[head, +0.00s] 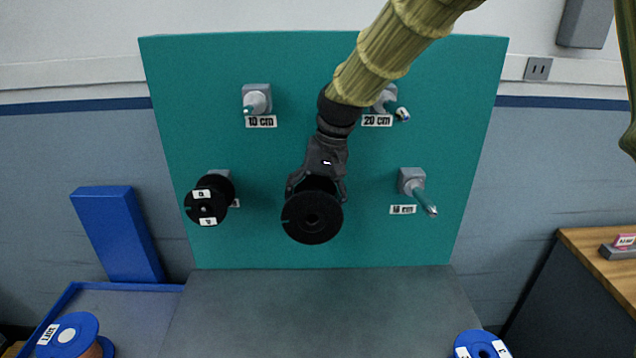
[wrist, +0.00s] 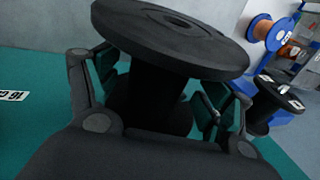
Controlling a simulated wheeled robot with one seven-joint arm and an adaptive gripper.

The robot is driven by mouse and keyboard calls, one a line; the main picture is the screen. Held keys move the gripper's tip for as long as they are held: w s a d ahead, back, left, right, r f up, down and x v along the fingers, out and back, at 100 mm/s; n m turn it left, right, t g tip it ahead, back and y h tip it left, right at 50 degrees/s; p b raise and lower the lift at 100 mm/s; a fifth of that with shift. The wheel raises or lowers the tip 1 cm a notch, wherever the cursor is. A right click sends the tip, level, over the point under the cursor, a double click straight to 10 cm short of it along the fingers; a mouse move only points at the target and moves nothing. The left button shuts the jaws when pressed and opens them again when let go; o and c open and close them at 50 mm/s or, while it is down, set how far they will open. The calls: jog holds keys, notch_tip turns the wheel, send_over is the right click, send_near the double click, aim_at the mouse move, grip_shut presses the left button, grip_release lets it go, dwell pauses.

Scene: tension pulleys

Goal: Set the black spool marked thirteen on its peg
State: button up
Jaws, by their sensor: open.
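A black spool (head: 312,218) is in front of the teal board (head: 270,165), low in the middle, its round face toward the head camera. No number is readable on it. My gripper (head: 318,190) is open, with its fingers on either side of this spool. In the wrist view the spool's wide flange (wrist: 175,38) is up close and its core lies between the open fingers (wrist: 155,100). Whether the fingers touch it is unclear. Any peg behind this spool is hidden. Another black spool (head: 209,200) with white labels is on the lower left peg.
Bare pegs stand at upper left (head: 256,102), upper right (head: 386,101) and lower right (head: 418,190), each with a distance label beside it. Blue spools lie at bottom left (head: 70,336) and bottom right (head: 481,345). A wooden table (head: 600,252) is at right.

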jog(key=shift+x, duration=0.95)
jog(key=shift+c, duration=0.4)
jog(key=c, duration=1.2)
jog(key=shift+c, duration=0.2)
jog(key=shift+d+r+p, duration=0.1)
jog(key=shift+p, duration=0.95)
jog(key=shift+c, duration=0.2)
